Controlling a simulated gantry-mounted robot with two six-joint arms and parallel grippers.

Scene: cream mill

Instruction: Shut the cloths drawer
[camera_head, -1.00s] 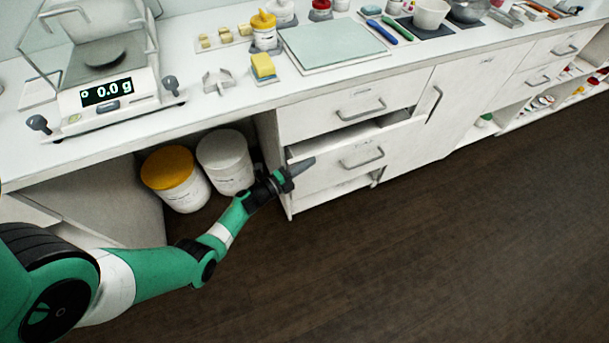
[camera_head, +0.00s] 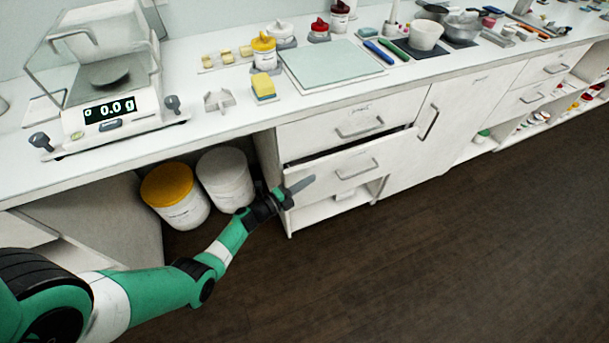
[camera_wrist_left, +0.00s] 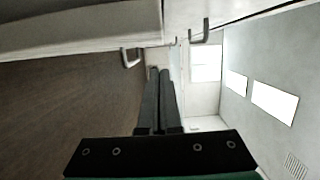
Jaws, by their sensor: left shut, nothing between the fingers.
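The cloths drawer seems to be the white second drawer (camera_head: 335,172) under the counter in the head view; I cannot read its label. It stands slightly open, with a narrow dark gap along its top edge. Its metal handle (camera_head: 357,169) is on the front. My left gripper (camera_head: 301,185) is shut and empty, at the left end of this drawer front, pointing right. I cannot tell whether it touches the front. In the left wrist view the closed fingers (camera_wrist_left: 158,98) lie beside a pale panel, with a handle (camera_wrist_left: 131,58) beyond the tips.
The top drawer (camera_head: 310,137) above is flush with the cabinet. A cupboard door (camera_head: 447,125) stands to the right. Two tubs, one yellow-lidded (camera_head: 176,193) and one white (camera_head: 226,178), stand under the counter to the left. The floor (camera_head: 430,260) in front is clear.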

